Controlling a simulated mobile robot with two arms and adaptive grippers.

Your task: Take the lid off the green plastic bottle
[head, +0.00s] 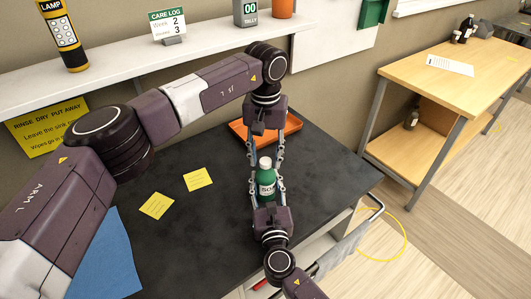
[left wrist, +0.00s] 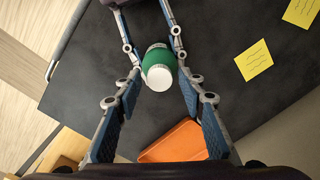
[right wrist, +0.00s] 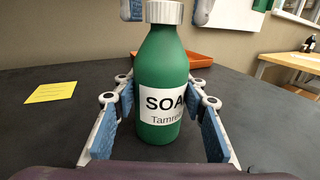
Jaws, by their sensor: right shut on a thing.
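The green plastic bottle (head: 267,181) stands upright on the dark bench top, with a white label reading SOAP in part. Its white lid (right wrist: 165,12) is on its neck; the lid also shows in the left wrist view (left wrist: 160,78). My right gripper (head: 267,187) is shut on the bottle's body, one finger on each side, as the right wrist view shows (right wrist: 165,110). My left gripper (head: 265,158) points down from above and is open. Its fingers stand on both sides of the lid, with gaps in the right wrist view.
An orange tray (head: 291,124) lies behind the bottle. Yellow notes (head: 157,206) and a blue cloth (head: 105,260) lie on the bench (head: 200,240) to the left. A white shelf (head: 120,70) runs behind my left arm. A wooden table (head: 450,80) stands at right.

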